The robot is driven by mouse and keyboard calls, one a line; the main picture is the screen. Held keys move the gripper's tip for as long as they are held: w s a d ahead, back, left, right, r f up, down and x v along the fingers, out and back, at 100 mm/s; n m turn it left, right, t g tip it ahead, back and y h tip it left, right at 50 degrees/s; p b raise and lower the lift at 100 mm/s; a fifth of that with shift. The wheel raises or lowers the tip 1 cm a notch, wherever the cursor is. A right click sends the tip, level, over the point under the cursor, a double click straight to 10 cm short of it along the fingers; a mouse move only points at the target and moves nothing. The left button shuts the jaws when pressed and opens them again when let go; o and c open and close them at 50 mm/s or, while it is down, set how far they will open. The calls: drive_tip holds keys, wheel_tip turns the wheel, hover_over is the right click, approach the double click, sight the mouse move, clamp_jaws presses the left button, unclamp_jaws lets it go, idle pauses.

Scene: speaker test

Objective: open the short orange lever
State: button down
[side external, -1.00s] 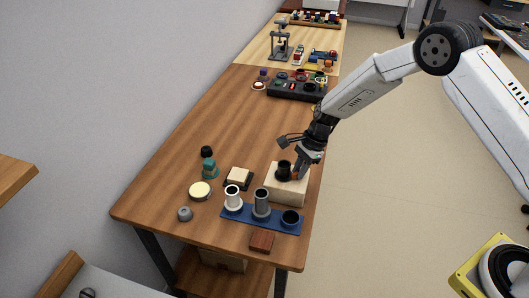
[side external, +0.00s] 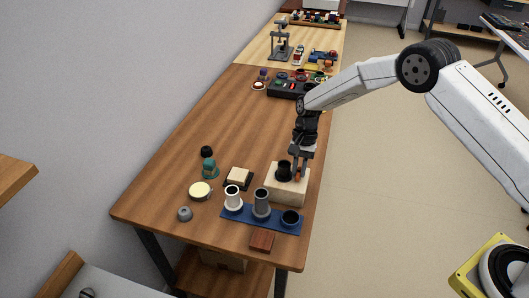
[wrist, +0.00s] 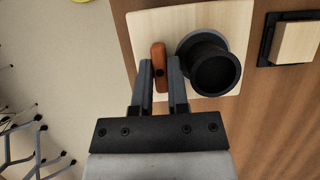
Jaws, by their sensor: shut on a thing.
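The short orange lever (wrist: 159,58) is on a pale wooden block (wrist: 238,20), beside a black open cylinder (wrist: 214,72) on a grey round base. In the wrist view the lever lies lengthwise between the two fingers of my gripper (wrist: 160,82), which is shut on its near end. In the side view my gripper (side external: 300,164) points down at the block (side external: 282,193), and a bit of the orange lever (side external: 298,177) shows below the fingers. The black cylinder (side external: 284,171) is just left of it. The lever's contact faces are hidden by the fingers.
A blue tray (side external: 244,221) with several cylinders stands in front of the block. A red-brown block (side external: 262,241) is near the front edge. A dark base with a cream pad (side external: 238,175) is left. The table's right edge is close to the block.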

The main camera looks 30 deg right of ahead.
idle(0.4)
drive_tip(key=c, duration=0.6)
unclamp_jaws()
